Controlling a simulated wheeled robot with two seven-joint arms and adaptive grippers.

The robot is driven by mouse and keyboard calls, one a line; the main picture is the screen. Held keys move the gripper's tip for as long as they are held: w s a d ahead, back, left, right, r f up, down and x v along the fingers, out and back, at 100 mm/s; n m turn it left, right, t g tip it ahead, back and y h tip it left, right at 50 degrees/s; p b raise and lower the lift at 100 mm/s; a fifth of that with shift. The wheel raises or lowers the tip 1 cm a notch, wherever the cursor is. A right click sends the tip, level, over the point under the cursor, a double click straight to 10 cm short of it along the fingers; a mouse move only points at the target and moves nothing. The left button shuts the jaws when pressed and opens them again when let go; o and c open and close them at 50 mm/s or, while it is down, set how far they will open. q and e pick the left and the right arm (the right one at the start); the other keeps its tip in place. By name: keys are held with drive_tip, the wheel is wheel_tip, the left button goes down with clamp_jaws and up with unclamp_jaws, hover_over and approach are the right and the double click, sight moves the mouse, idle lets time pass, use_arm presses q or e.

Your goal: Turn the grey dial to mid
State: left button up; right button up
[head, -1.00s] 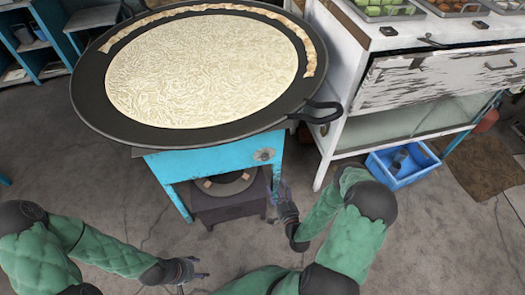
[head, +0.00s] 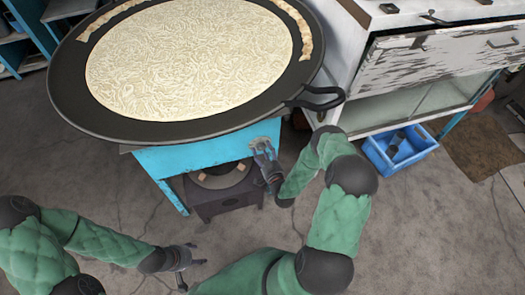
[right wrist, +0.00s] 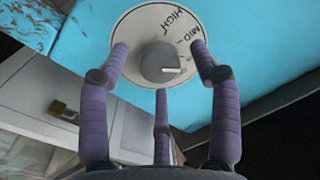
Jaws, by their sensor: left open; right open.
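The grey dial (right wrist: 160,62) sits on a round white plate (right wrist: 135,32) on the front of the blue stove (head: 180,158). The plate carries the words HIGH and MID; a third label is partly hidden by a finger. The white mark on the dial points right in the right wrist view, below MID. My right gripper (right wrist: 161,75) is open, its fingers spread around the dial with visible gaps. In the head view the right gripper (head: 262,148) is at the stove front and covers the dial. My left gripper (head: 190,262) is open and empty above the floor.
A large black pan (head: 90,118) with a handle (head: 318,98) overhangs the stove top. A dark burner unit (head: 222,190) stands beneath. A white cabinet (head: 420,90) and blue bin (head: 400,165) are at right. The floor in front is clear.

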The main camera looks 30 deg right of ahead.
drive_tip(key=shift+w+d, duration=0.1)
drive_tip(key=shift+w, duration=0.4)
drive_tip(key=c, duration=1.1)
drive_tip(key=shift+n, duration=0.4)
drive_tip(key=n, duration=0.2)
drive_tip(key=shift+r+n, duration=0.15)
drive_tip(key=shift+n, duration=0.25)
drive_tip(key=shift+w+n, duration=0.1)
drive_tip(key=shift+n, duration=2.1)
